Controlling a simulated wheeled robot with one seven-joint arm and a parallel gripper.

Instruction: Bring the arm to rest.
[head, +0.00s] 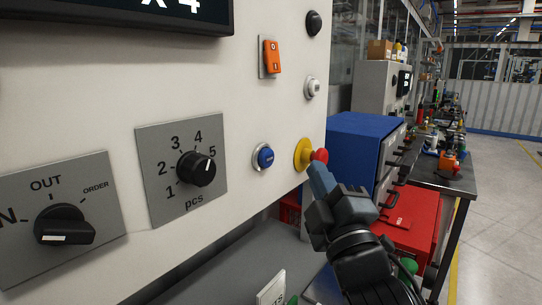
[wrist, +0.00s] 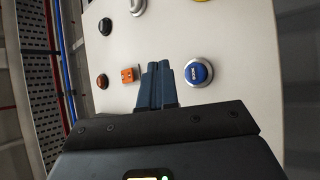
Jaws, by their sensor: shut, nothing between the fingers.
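My gripper (head: 318,172) is shut and empty in front of the white control panel (head: 110,95). In the head view its fingertips overlap the area just below the red emergency button (head: 320,155) on its yellow base (head: 302,154). I cannot tell whether they touch it. In the wrist view the shut fingers (wrist: 157,68) point at the panel, between the orange switch (wrist: 130,75) and the blue button (wrist: 196,72). The blue button also shows in the head view (head: 264,157), left of the gripper, and the orange switch (head: 271,56) is higher up.
The panel also bears a pcs knob (head: 196,168), an OUT/ORDER knob (head: 64,226), a black button (head: 313,22) and a white button (head: 311,88). A blue cabinet (head: 352,150) and a red box (head: 412,222) stand behind my arm. Open floor (head: 500,230) lies at the right.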

